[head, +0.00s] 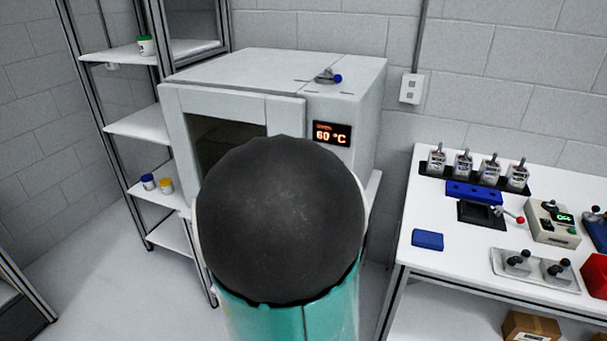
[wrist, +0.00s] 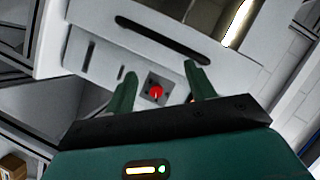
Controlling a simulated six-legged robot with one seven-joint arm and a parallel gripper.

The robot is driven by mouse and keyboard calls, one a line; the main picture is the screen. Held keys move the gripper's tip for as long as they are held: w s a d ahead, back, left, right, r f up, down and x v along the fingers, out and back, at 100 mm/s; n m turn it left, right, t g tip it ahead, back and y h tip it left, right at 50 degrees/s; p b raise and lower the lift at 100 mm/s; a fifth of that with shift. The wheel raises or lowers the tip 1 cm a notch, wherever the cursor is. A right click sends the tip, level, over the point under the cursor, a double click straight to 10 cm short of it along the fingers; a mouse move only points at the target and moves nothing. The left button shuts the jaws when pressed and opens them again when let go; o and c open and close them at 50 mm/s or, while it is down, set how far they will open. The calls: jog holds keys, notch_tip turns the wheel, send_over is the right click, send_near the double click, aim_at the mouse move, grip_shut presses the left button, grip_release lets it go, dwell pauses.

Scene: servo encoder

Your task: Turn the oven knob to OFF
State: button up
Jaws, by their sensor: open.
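The white oven (head: 340,70) stands against the wall in the head view, with a dark window in its door and a lit display (head: 332,133) reading 60 °C. My arm's round black joint hides its lower front. In the wrist view, a red round part (wrist: 156,91) sits on a grey square plate on a white face; I cannot tell for certain that this is the oven knob or read any marking. My gripper (wrist: 160,70) is open, its two green fingers on either side of the red part in the picture. Contact is not visible. The head view hides the gripper.
A valve with a blue handle (head: 328,77) is on the oven top. A shelf rack (head: 137,125) with small jars stands left. A long dark slot or handle (wrist: 163,41) shows in the wrist view.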

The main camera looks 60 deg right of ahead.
jog(key=s+d+m+g+h, duration=0.35)
jog(key=s+d, duration=0.25)
jog(key=s, duration=0.2)
jog(key=x, duration=1.3)
jog(key=shift+w+d+r, duration=0.15)
jog(key=shift+w+r, duration=0.15)
jog(key=shift+r, duration=0.25)
jog(key=shift+h, duration=0.25)
jog(key=c, duration=1)
